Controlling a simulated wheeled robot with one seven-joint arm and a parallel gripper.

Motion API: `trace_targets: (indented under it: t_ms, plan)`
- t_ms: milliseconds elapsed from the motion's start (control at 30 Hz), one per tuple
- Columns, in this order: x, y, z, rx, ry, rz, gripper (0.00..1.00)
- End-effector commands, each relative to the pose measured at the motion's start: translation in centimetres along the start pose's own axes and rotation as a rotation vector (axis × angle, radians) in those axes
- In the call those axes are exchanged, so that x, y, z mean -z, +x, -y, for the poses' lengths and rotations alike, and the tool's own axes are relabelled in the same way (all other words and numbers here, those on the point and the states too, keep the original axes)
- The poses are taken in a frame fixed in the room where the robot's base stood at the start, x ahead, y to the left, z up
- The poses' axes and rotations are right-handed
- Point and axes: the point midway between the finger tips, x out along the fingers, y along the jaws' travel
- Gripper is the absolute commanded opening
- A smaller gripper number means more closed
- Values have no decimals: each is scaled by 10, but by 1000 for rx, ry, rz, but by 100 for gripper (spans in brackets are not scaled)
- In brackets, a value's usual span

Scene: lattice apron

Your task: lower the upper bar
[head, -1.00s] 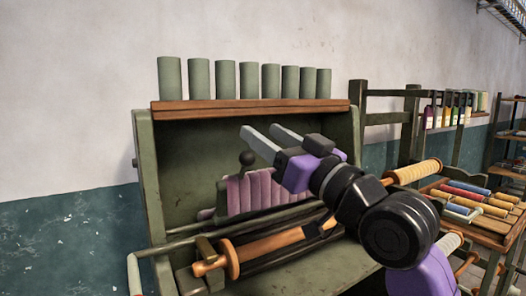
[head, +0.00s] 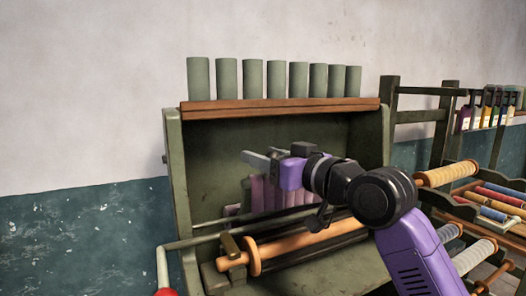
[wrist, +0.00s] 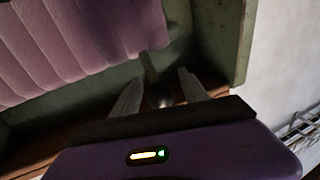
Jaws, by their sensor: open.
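My gripper (head: 259,155) is open inside the green cabinet, in front of the purple ribbed padding (head: 287,196). In the wrist view its two pale fingers (wrist: 160,75) stand apart, with a dark round knob (wrist: 160,97) on a short olive stem (wrist: 149,66) showing between them. I cannot tell whether either finger touches the knob. In the head view the knob is hidden behind my gripper. A green bar (head: 205,236) runs across the cabinet front above an orange wooden roller (head: 285,249). I cannot tell for sure which part is the upper bar.
The green cabinet (head: 180,175) has a brown shelf (head: 285,109) on top with several grey-green cylinders (head: 275,79). A rack with spools (head: 445,174) stands close on the right. A red knob (head: 166,291) shows at the bottom left.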

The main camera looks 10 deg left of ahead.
Motion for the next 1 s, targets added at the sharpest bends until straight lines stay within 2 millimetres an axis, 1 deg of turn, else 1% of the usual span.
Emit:
trace_targets:
  t_ms: [100, 367, 500, 567, 600, 633, 1000]
  plan:
    - [0, 6, 0, -1, -1, 0, 52]
    - [0, 7, 0, -1, -1, -1, 52]
    - [0, 7, 0, -1, -1, -1, 24]
    - [0, 7, 0, -1, -1, -1, 12]
    - [0, 7, 0, -1, 0, -1, 4]
    - [0, 7, 0, -1, 0, -1, 0]
    - [0, 6, 0, -1, 0, -1, 0]
